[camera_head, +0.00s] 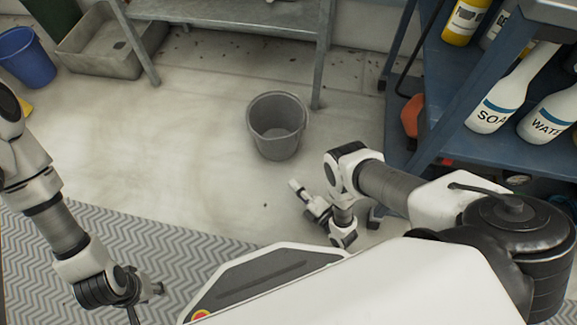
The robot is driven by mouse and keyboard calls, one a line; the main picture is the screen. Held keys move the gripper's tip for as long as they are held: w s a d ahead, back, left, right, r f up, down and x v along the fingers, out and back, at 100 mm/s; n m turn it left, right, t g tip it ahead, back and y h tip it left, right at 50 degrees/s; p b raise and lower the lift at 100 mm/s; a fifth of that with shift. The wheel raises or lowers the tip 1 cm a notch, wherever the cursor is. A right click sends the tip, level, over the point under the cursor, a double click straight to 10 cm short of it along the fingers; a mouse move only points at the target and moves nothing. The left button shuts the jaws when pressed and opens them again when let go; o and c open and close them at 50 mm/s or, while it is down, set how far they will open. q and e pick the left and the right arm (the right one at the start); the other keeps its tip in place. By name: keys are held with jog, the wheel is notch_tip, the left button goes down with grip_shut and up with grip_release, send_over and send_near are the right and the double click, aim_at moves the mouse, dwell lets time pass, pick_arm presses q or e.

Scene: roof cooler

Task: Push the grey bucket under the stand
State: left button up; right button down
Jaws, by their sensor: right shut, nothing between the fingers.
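The grey bucket (276,128) stands upright and open-topped on the pale floor, in front of the stand and near its right front leg. The stand (230,12) is a grey metal frame at the top of the view, with legs to the left and right and open floor beneath; its top is cut off. My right gripper (296,187) is shut and empty, just below and slightly right of the bucket, apart from it in the picture. My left gripper (134,314) is at the bottom left, partly cut off by the frame edge, far from the bucket; its fingers are unclear.
A blue shelf (440,75) with bottles stands at the right, close to my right arm. A grey basin (105,45) sits at the stand's left leg. A blue bucket (27,60) is at the far left. A zigzag mat (180,250) lies in front; the middle floor is clear.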

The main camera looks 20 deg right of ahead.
jog(key=b, duration=0.4)
send_near(271, 150)
jog(key=a, duration=0.1)
jog(key=w+a, duration=0.2)
jog(key=shift+a, duration=0.35)
jog(key=shift+w+d+b, duration=0.3)
jog(key=shift+w+b, duration=0.05)
jog(key=shift+w, duration=0.25)
jog(key=shift+w+d+b, duration=0.35)
jog(key=shift+w, duration=0.3)
jog(key=shift+w+d+r, duration=0.2)
jog(key=shift+w+d, duration=0.05)
jog(key=shift+w, duration=0.3)
